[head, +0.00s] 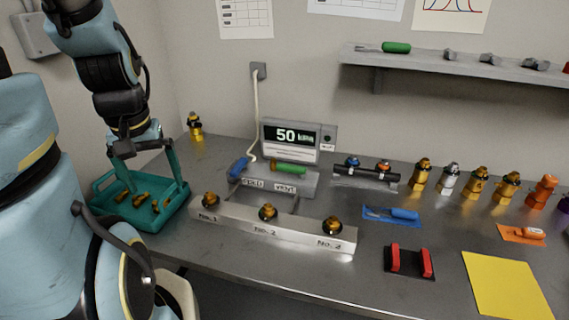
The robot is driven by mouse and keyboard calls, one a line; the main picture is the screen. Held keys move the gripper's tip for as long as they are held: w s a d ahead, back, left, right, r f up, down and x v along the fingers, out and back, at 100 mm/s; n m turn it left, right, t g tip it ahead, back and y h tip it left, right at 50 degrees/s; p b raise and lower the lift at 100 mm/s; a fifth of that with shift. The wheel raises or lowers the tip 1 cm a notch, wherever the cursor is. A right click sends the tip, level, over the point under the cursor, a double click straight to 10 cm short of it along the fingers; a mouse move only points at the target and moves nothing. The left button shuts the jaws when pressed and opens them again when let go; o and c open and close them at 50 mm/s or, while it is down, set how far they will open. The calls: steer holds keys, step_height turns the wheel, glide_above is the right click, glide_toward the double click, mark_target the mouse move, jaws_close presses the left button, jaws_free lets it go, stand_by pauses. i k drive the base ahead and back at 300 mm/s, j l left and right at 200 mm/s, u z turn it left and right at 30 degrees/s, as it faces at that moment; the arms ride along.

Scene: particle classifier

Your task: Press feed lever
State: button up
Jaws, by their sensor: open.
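The feed station (300,184) stands mid-bench, with labels on its front that appear to read FEED and VENT. A blue-handled lever (240,168) sits at its left, by the FEED label. A green-handled lever (289,169) lies by the VENT label. A display (291,134) behind reads 50. My gripper (138,150) is at the left, pointing down above a teal tray (158,222) and well left of the blue lever. It is open; I cannot tell whether it touches the tray's uprights.
The tray holds several brass pieces. A metal block (285,228) with 3 brass-topped positions stands in front of the levers. A white cord (255,112) hangs behind the blue lever. Bottles (420,175), a rack (365,176) and a red-handled item (409,262) are right.

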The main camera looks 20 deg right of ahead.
mark_target(241, 165)
steer(key=z, duration=0.8)
steer(key=u, duration=1.6)
steer(key=k+l, duration=0.45)
